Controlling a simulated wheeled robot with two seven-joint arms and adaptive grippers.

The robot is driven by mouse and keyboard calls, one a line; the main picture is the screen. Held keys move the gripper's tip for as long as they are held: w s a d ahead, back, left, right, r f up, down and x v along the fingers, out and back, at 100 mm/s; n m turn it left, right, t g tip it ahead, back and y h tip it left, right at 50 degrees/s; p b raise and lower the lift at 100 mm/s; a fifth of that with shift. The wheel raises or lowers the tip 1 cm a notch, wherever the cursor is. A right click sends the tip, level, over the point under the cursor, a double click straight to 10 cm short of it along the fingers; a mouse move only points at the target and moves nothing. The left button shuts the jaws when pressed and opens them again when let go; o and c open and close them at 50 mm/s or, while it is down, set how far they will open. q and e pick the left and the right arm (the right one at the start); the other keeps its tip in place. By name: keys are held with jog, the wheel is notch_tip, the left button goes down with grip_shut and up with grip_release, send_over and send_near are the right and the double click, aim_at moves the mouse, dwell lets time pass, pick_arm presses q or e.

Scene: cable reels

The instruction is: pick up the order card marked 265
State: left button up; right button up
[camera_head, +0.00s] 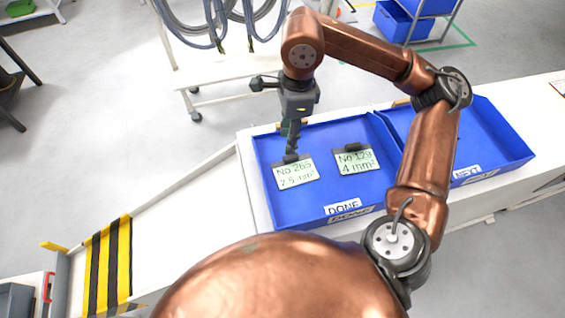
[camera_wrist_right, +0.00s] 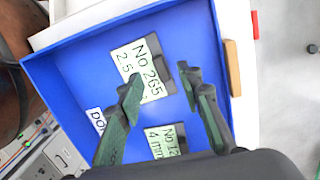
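The order card marked "No 265 2.5 mm²" (camera_head: 296,175) lies in the blue DONE tray (camera_head: 262,180), with a dark clip on its upper edge. In the right wrist view the card (camera_wrist_right: 143,62) lies beyond my fingers. My right gripper (camera_head: 291,150) points down at the clip edge of this card. In the right wrist view my right gripper (camera_wrist_right: 160,86) is open, its two fingers apart with the card's clip edge between them in the picture. I cannot tell whether they touch it. My left gripper is not in view.
A second card marked "No 129 4 mm²" (camera_head: 356,163) lies to the right in the same tray. Another blue tray (camera_head: 502,150) stands right of it, partly behind my right arm. A white trolley with cables (camera_head: 222,66) stands behind. The white bench to the left (camera_head: 185,205) is clear.

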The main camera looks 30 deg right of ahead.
aim_at(291, 156)
jog(key=shift+s+d+n+h, duration=0.25)
jog(key=shift+s+n+h, duration=0.15)
jog(key=shift+n, duration=0.1)
jog(key=shift+d+f, duration=0.1)
jog(key=shift+f, duration=1.1)
notch_tip(291, 156, down, 4)
jog(key=shift+f+p, duration=0.15)
jog(key=shift+p, duration=0.75)
jog(key=shift+w+f, duration=0.1)
jog(key=shift+f, duration=0.45)
jog(key=shift+c, duration=0.6)
grip_shut()
